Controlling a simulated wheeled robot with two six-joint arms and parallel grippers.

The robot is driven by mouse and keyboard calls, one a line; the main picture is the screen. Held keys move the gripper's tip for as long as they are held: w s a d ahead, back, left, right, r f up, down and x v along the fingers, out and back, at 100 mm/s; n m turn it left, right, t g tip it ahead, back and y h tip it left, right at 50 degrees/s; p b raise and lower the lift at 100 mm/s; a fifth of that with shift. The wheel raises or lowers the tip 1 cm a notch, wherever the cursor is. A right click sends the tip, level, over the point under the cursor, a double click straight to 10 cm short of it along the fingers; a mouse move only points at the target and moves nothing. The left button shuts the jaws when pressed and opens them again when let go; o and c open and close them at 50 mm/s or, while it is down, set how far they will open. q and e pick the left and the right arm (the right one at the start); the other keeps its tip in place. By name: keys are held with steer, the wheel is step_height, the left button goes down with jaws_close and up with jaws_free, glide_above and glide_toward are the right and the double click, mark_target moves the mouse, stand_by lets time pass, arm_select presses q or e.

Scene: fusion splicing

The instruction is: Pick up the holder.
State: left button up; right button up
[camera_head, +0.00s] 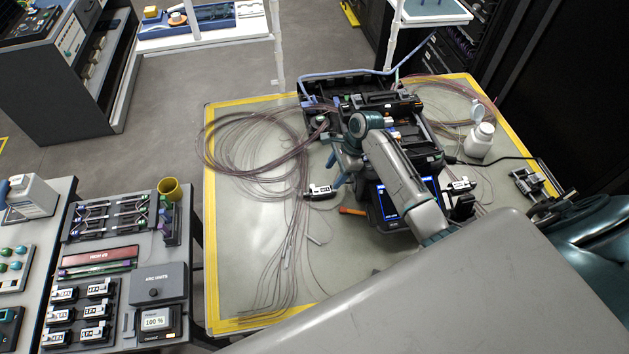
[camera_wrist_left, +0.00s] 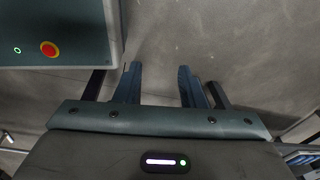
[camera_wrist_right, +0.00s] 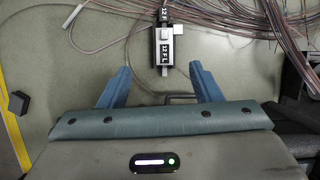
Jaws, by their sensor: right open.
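A small black and silver fibre holder (camera_head: 320,192) with a white label lies on the grey mat, left of the splicer. In the right wrist view the holder (camera_wrist_right: 163,45) shows the label "12 F L", with fibres running from its far end. My right gripper (camera_wrist_right: 160,72) is open; the holder is ahead of it, in line with the gap between its blue fingers. In the head view my right gripper (camera_head: 335,171) hangs just above and beside the holder. My left gripper (camera_wrist_left: 158,75) is open and empty over bare floor, outside the head view.
The black splicer (camera_head: 378,205) is partly hidden behind my right arm. Coiled fibres (camera_head: 245,150) spread over the mat (camera_head: 240,200). A second holder (camera_head: 460,186) lies right of the splicer.

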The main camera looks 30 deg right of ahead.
mark_target(321, 190)
steer(key=f+b, duration=0.1)
steer(key=b, duration=0.1)
steer(key=a+f+b, duration=0.1)
steer(key=b, duration=0.1)
steer(key=w+f+b, duration=0.1)
steer(key=shift+a+f+m+b, duration=0.15)
steer(key=shift+m+b, duration=0.25)
steer(key=shift+a+f+b, duration=0.2)
steer(key=shift+f+b, duration=0.2)
steer(key=shift+b, duration=0.25)
steer(key=b+x, duration=0.5)
steer(key=b, duration=0.3)
steer(key=shift+d, duration=0.15)
steer(key=shift+w+f+b, duration=0.1)
steer(key=shift+b, duration=0.45)
arm_select(q)
step_height(321, 190, down, 16)
steer(key=s, duration=0.1)
steer(key=shift+s, duration=0.15)
